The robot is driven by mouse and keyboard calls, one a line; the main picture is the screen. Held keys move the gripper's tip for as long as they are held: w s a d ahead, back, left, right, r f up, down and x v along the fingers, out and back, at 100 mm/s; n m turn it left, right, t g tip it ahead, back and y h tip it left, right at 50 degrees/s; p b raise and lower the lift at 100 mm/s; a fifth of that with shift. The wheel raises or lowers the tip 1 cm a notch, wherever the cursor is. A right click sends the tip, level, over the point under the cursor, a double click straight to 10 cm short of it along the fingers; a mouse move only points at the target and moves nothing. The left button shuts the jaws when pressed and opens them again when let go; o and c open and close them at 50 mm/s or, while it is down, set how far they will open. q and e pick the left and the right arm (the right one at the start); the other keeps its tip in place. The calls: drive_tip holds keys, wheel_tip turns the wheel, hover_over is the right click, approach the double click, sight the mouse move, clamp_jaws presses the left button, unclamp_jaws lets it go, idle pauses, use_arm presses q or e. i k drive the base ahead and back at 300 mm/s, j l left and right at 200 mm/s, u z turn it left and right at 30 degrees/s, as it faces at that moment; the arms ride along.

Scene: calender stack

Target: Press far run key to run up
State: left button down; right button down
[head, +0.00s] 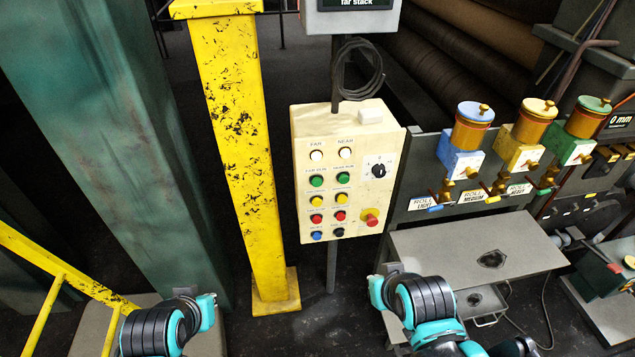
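A cream control box (347,215) stands on a dark post in the middle of the head view. Its buttons sit in two columns, labelled FAR on the left and NEAR on the right. The far run key is the green button (316,181) in the left column, below the white far lamp (316,155). A matching green near button (343,179) sits to its right. Nothing touches the box. Parts of my two arms show at the lower left and lower right, below the box and apart from it. I see no fingertips of either gripper.
A yellow scuffed post (240,150) stands just left of the box, beside a large green column (110,140). A yellow railing (45,310) is at lower left. A grey table (470,245) and colored roll valves (465,150) are at right.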

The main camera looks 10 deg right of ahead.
sight(316, 181)
drive_tip(key=i+j+z, duration=0.1)
drive_tip(key=z, duration=0.25)
drive_tip(key=i+j+z, duration=0.1)
drive_tip(key=z, duration=0.25)
drive_tip(key=j+z, duration=0.15)
drive_tip(key=z, duration=0.2)
